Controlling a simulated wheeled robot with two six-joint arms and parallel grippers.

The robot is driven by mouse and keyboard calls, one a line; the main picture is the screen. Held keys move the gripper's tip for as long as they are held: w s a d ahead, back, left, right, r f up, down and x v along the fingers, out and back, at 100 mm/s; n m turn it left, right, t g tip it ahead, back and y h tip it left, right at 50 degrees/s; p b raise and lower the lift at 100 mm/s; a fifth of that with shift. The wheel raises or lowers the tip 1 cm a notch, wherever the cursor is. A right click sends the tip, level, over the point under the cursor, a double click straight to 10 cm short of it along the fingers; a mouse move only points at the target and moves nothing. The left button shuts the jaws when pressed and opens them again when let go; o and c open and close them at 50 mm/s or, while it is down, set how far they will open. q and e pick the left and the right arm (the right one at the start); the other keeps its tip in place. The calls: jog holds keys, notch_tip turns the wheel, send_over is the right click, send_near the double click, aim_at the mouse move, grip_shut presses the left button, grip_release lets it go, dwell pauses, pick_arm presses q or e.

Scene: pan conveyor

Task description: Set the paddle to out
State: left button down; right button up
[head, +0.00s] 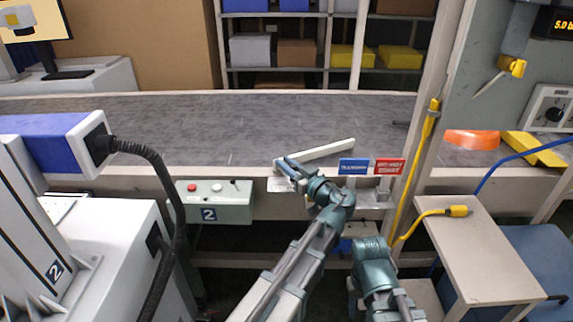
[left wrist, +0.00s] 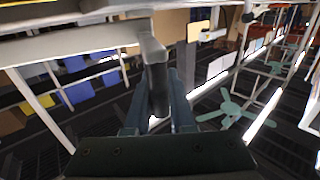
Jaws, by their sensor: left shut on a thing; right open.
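The paddle (head: 325,150) is a pale bar at the near side of the grey conveyor belt (head: 200,125). It lies slantwise, its right end further onto the belt than its left end. My left gripper (head: 288,170) is at its left end, over the near rail. In the left wrist view the fingers (left wrist: 158,110) are shut on a grey upright piece, the paddle's handle (left wrist: 156,70). My right arm is low at the right of my left arm, and its gripper (head: 362,232) shows only in small part below the rail, apart from the paddle.
A blue sign (head: 353,166) and a red sign (head: 389,167) stand on the near rail right of the paddle. A control box (head: 212,202) marked 2 hangs to the left. A yellow-handled post (head: 418,160) and a small table (head: 480,260) are at the right. The belt is clear.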

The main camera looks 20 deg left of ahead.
pick_arm(q)
jog(key=shift+s+a+m+t+h, duration=0.4)
jog(key=shift+m+t+h, duration=0.15)
jog(key=shift+t+h, duration=0.1)
jog(key=shift+s+a+m+t+h, duration=0.35)
jog(key=shift+m+t+h, duration=0.2)
jog(key=shift+t, duration=0.1)
jog(key=shift+a, duration=0.8)
jog(key=c, duration=0.8)
grip_release()
jog(key=shift+o, duration=0.2)
jog(key=shift+m+t+h, duration=0.3)
jog(key=shift+d, duration=0.1)
